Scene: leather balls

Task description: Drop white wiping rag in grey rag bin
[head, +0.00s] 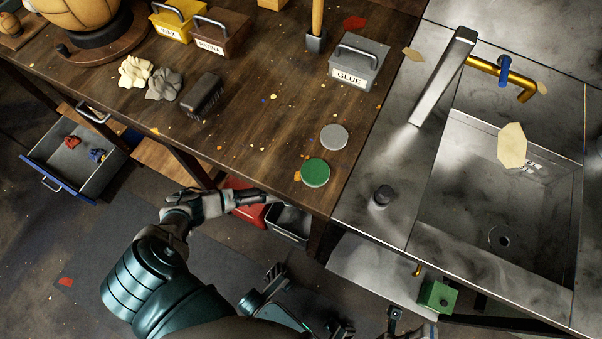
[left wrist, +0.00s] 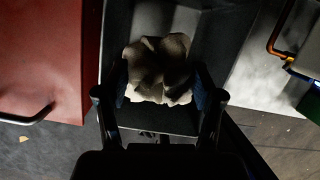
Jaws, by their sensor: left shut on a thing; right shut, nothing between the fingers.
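The white wiping rag (left wrist: 158,68) is a crumpled pale cloth in the left wrist view. My left gripper (left wrist: 160,100) is shut on it, one finger on each side. The grey rag bin (left wrist: 222,45) lies behind and around the rag in that view; how far the rag is above its floor I cannot tell. In the head view the grey bin (head: 289,224) shows partly under the table edge. My left arm reaches toward it, and the left fingers and rag are hidden there. My right gripper (head: 411,325) is low at the bottom edge, shut and empty.
A red bin (head: 245,208) stands left of the grey one. The wooden table (head: 240,110) overhangs both. On it lie a cream crumpled cloth (head: 135,71), a grey one (head: 163,83) and a brush (head: 203,94). A metal sink (head: 490,210) is at right; an open drawer (head: 75,165) at left.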

